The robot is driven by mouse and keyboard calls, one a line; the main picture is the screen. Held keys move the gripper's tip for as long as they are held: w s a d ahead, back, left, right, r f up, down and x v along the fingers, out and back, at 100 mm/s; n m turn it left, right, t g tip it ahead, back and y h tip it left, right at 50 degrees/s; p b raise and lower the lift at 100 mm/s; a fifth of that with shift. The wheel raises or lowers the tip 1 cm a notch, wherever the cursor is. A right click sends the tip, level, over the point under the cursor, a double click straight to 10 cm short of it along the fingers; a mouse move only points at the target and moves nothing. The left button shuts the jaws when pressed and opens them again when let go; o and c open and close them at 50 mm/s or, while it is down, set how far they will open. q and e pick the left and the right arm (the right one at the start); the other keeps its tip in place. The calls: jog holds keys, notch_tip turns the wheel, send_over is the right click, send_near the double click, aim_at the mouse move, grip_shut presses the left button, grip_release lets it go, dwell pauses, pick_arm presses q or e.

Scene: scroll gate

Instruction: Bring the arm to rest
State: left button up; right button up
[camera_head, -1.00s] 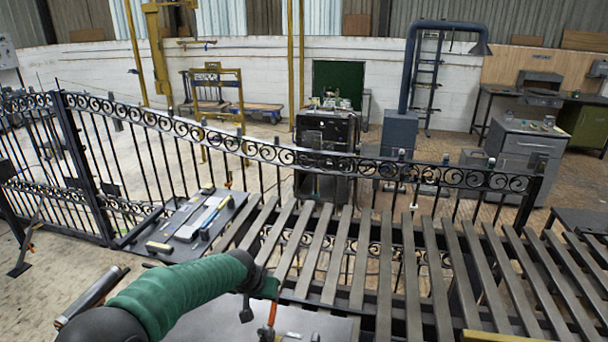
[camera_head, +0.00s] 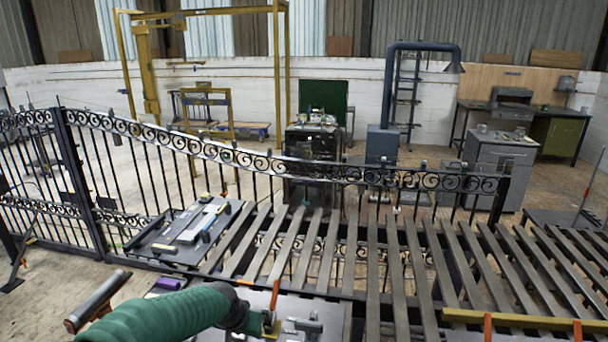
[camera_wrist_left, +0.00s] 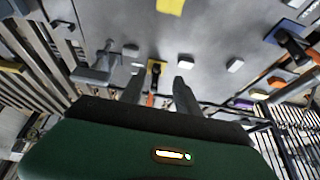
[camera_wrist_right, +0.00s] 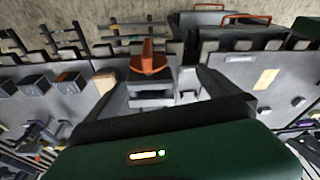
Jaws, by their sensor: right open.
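My left arm (camera_head: 170,318), in a green sleeve, reaches in from the lower left of the head view. Its fingers are hard to make out there. In the left wrist view my left gripper (camera_wrist_left: 160,92) has its two fingers apart, over a grey tabletop (camera_wrist_left: 215,45). A small yellow and orange item (camera_wrist_left: 157,70) shows between the fingers, apparently beyond them. My right gripper (camera_wrist_right: 163,92) is open in the right wrist view, with an orange-handled grey fixture (camera_wrist_right: 148,62) in the gap. I cannot tell whether it touches. The right arm is not visible in the head view.
A black scroll gate (camera_head: 255,160) runs across behind the slatted bench (camera_head: 410,250). A tool tray (camera_head: 150,255) stands at the left of the slats. A yellow bar (camera_head: 520,321) lies at lower right. Dark blocks (camera_wrist_right: 70,82) sit left of my right gripper.

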pick_arm(q)
jog(key=s+a+f+n+g, duration=0.1)
jog(key=s+a+f, duration=0.1)
jog(key=s, duration=1.1)
jog(key=s+a+f+n+g, duration=0.1)
jog(key=s+a, duration=0.2)
jog(key=s, duration=1.1)
jog(key=shift+a+f+g+y, duration=0.25)
jog(key=shift+f+g+y, duration=0.05)
jog(key=shift+f+y, duration=0.1)
